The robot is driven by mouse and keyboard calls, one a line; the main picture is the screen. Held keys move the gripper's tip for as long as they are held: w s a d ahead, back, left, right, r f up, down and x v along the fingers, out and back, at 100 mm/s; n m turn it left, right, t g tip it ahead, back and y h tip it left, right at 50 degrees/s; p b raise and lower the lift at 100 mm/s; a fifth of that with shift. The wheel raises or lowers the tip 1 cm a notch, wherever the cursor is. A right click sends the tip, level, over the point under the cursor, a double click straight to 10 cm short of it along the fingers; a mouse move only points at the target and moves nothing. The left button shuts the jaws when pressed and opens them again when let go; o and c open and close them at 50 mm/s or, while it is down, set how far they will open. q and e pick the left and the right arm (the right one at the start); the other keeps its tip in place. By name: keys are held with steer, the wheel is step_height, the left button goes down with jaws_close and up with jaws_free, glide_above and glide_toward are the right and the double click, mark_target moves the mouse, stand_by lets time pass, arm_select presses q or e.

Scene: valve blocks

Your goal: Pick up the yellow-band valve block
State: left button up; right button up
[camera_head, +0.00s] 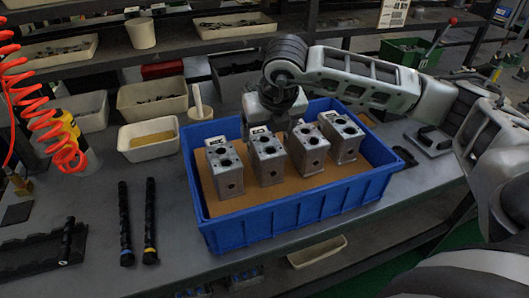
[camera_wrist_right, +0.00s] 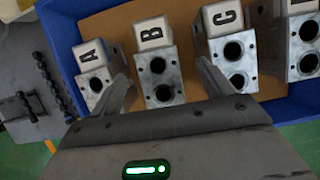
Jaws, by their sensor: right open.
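Several grey metal valve blocks with round bores stand in a row in the blue crate (camera_head: 290,215). In the wrist view their white labels read A on one block (camera_wrist_right: 97,85), B on another (camera_wrist_right: 160,82) and C on another (camera_wrist_right: 232,62); the last label is cut off. I see no yellow band on any block. My right gripper (camera_head: 272,112) is over the far side of the row, near the second block from the left (camera_head: 266,165). In the wrist view its open fingers (camera_wrist_right: 164,72) lie either side of block B, with nothing gripped. My left gripper is out of view.
Two black rods lie on the bench left of the crate, one with a yellow-orange band (camera_head: 150,225), one with a bluish band (camera_head: 125,225). A black rack (camera_head: 35,262) is at front left. Bins (camera_head: 148,140) stand behind. A red coiled hose (camera_head: 45,120) hangs left.

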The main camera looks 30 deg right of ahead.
mark_target(264, 137)
steer(key=x, duration=0.2)
steer(key=p+x, duration=0.1)
steer(key=x, duration=0.1)
steer(key=shift+w+a+f, duration=0.1)
steer(key=shift+a+f, duration=0.05)
steer(key=shift+f, duration=0.05)
steer(key=c, duration=1.6)
steer(key=shift+w+r, duration=0.1)
steer(key=shift+r, duration=0.1)
jaws_close()
